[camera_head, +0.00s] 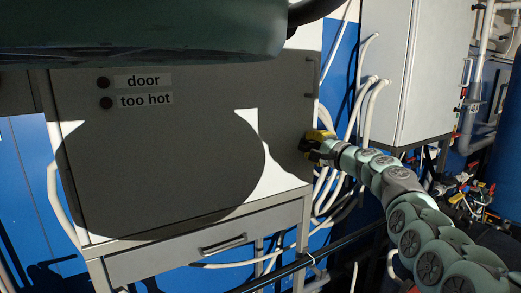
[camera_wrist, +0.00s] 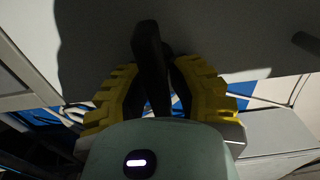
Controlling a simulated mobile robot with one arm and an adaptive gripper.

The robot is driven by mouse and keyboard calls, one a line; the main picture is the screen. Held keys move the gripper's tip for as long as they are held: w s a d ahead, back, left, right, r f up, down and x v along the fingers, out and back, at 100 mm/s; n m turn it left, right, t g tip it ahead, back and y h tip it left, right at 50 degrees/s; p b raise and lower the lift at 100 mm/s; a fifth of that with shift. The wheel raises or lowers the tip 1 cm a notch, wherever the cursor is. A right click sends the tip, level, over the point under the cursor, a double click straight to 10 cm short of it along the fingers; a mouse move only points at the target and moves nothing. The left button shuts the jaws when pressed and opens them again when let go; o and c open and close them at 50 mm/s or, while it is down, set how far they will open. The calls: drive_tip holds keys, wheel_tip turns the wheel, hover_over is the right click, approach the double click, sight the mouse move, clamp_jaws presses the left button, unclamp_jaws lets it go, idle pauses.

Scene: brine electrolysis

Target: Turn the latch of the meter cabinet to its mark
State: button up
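The meter cabinet is most likely the grey cabinet (camera_head: 160,160) with plates reading "door" and "too hot" in the head view. My gripper (camera_head: 318,140), with yellow fingers, is at the right edge of its front. In the wrist view a black latch (camera_wrist: 150,55) stands out from the grey cabinet face (camera_wrist: 95,35). The yellow fingers of my gripper (camera_wrist: 153,70) lie on both sides of it, tips close against it, and appear shut on it. The latch is hidden by my gripper in the head view. I cannot make out its mark in either view.
A dark bar handle (camera_head: 311,75) is on the cabinet's upper right and shows at the right of the wrist view (camera_wrist: 306,42). A drawer (camera_head: 190,252) sits below. White pipes (camera_head: 368,90) and a tall light cabinet (camera_head: 412,70) stand close to my arm.

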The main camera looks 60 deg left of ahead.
drive_tip(key=o, duration=0.4)
drive_tip(key=shift+d, duration=0.1)
drive_tip(key=shift+d+f, duration=0.15)
drive_tip(key=shift+d, duration=0.4)
drive_tip(key=shift+s+d, duration=0.2)
drive_tip(key=shift+d, duration=1.55)
drive_tip(key=shift+s+d, duration=0.2)
drive_tip(key=shift+d, duration=1.55)
drive_tip(key=shift+s+d, duration=0.2)
drive_tip(key=shift+d, duration=1.55)
drive_tip(key=shift+r, duration=0.2)
